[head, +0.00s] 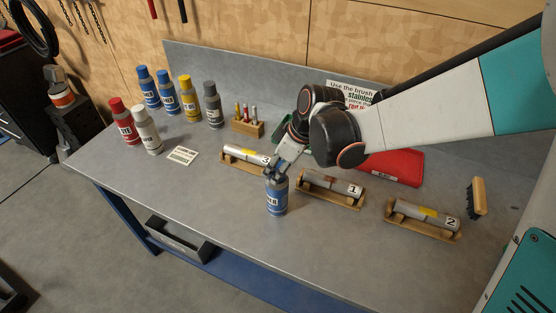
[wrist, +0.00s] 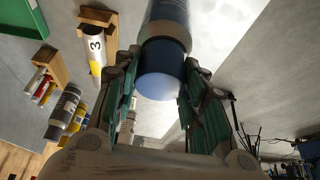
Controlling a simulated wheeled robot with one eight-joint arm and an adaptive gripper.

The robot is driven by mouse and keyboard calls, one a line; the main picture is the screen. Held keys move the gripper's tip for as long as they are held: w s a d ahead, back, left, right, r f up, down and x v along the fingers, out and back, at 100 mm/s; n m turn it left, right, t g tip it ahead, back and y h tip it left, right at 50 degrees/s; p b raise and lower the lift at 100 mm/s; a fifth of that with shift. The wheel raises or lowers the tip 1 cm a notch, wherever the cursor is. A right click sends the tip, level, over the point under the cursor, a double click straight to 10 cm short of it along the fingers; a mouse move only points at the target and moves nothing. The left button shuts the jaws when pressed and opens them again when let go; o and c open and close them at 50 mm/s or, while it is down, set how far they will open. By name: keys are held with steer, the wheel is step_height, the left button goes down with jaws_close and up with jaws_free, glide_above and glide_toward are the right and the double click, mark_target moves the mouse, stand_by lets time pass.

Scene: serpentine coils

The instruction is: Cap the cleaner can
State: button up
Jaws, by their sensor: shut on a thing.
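A blue cleaner can (head: 277,201) stands upright on the bench near its front edge, with a white label. My gripper (head: 278,172) is directly above it, pointing down, and hides part of its top. In the wrist view, the fingers of my gripper (wrist: 158,90) lie on both sides of a blue cap (wrist: 159,84) and are shut on it. The can (wrist: 170,14) is in line with the cap, with a grey band between. I cannot tell whether the cap is fully seated.
Wooden cradles with metal tubes numbered 3 (head: 245,155), 1 (head: 333,187) and 2 (head: 424,216) flank the can. Several other capped cans, including a red one (head: 124,126), stand back left. A brush (head: 477,197) is at right. The bench's front left is clear.

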steer(key=o, duration=0.8)
steer(key=shift+o, duration=0.5)
steer(key=o, duration=0.4)
steer(key=shift+s+r+p, duration=0.1)
steer(key=shift+r+p, duration=2.45)
steer(key=shift+r, duration=1.25)
